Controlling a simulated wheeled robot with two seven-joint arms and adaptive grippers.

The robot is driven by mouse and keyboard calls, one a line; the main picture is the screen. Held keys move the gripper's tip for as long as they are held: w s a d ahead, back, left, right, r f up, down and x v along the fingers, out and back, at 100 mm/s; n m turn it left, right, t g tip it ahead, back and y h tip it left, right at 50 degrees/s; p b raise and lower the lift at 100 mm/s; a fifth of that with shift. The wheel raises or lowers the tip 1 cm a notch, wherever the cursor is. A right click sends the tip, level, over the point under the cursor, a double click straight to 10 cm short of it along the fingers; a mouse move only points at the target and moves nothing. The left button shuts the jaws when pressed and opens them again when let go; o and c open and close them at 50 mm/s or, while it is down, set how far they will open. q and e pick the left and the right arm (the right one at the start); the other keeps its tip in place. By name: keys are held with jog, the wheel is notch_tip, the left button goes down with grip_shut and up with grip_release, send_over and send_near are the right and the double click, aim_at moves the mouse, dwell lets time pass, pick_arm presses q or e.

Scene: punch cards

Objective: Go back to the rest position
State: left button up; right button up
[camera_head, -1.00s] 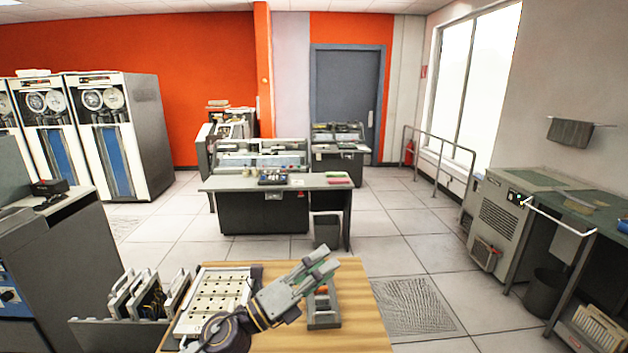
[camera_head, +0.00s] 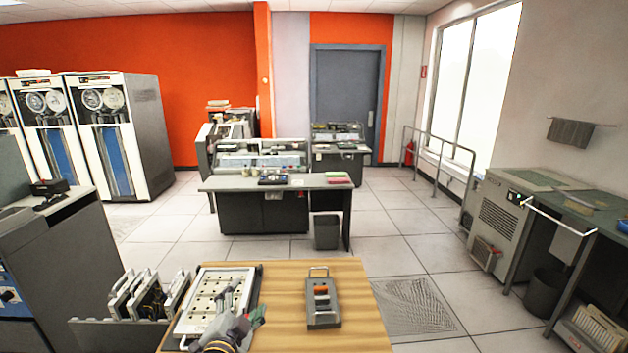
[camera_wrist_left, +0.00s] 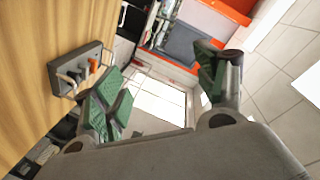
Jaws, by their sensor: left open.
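My left gripper (camera_head: 246,304) is over the wooden table (camera_head: 285,335), in front of the right part of the pale plugboard panel (camera_head: 210,297), and hides some of it. In the left wrist view its green-padded fingers (camera_wrist_left: 160,80) are spread wide with nothing between them. My right gripper is not in view.
A grey handled tool block (camera_head: 322,312) with an orange part lies on the table; it also shows in the left wrist view (camera_wrist_left: 64,80). A rack of upright modules (camera_head: 145,296) stands left of the panel. A desk (camera_head: 275,183) stands beyond open floor.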

pick_arm(q)
jog(key=s+a+f+n+g, duration=0.35)
jog(key=s+f+g, duration=0.35)
jog(key=s+f, duration=0.4)
jog(key=s+a+f+n+g, duration=0.2)
jog(key=s+f+n+g, duration=0.35)
jog(key=s+f, duration=0.5)
jog(key=s+f+g, duration=0.1)
jog(key=s+f, duration=0.1)
jog(key=f, duration=1.4)
jog(key=s+f+g, duration=0.1)
jog(key=s+f, duration=0.1)
jog(key=f, duration=1.3)
jog(key=s+a+f, duration=0.2)
jog(key=s+f, duration=0.8)
jog(key=s, duration=0.1)
jog(key=s+a+f+m, duration=0.1)
jog(key=s+a+f, duration=0.1)
jog(key=s+f, duration=0.7)
jog(key=shift+s+a+f+g+y, duration=0.3)
jog(key=shift+s+a+f+g, duration=0.1)
jog(key=shift+s, duration=0.7)
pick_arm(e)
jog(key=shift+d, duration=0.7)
